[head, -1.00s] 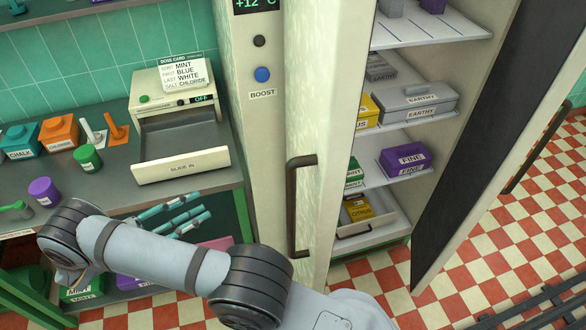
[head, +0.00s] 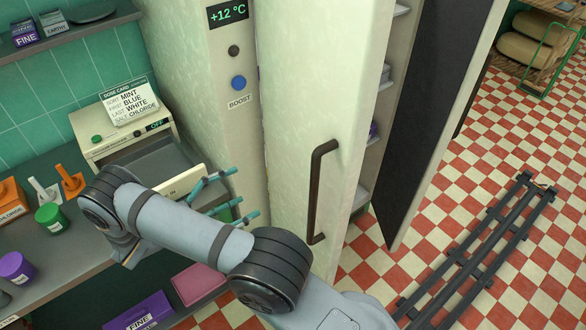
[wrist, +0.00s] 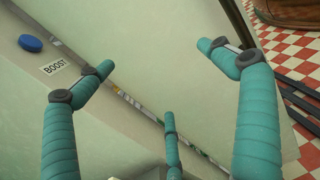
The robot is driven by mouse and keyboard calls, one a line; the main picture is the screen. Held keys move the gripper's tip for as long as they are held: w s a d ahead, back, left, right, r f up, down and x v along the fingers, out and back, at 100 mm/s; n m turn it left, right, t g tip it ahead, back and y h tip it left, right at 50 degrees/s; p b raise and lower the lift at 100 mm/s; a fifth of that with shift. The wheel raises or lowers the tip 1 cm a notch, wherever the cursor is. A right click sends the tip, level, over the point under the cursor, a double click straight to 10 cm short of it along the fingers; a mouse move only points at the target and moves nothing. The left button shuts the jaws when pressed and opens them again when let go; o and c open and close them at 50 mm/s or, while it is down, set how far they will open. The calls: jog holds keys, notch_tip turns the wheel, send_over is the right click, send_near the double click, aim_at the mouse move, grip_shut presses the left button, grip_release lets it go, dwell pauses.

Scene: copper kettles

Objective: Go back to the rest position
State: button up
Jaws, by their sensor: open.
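My gripper (head: 232,195) shows in the head view with its teal fingers spread, in front of the cream cabinet and beside the open drawer of the dosing machine. In the wrist view my gripper (wrist: 165,85) is open and nothing is between its fingers. The cabinet's cream front (wrist: 190,45) fills the background there, with the blue boost button (wrist: 31,43) at upper left. My arm crosses the bottom of the head view.
A cabinet door with a dark handle (head: 316,190) stands close to my arm. A dark-lined door (head: 415,120) stands open at right. The machine's drawer (head: 160,165) is pulled out. Pots and boxes crowd the counter (head: 85,240). Dark rails (head: 480,250) lie on the checkered floor.

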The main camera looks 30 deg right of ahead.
jog(key=shift+o, duration=0.4)
jog(key=shift+a, duration=0.1)
jog(key=a+b, duration=0.2)
jog(key=a, duration=0.8)
jog(key=shift+s, duration=0.3)
jog(key=shift+d, duration=0.1)
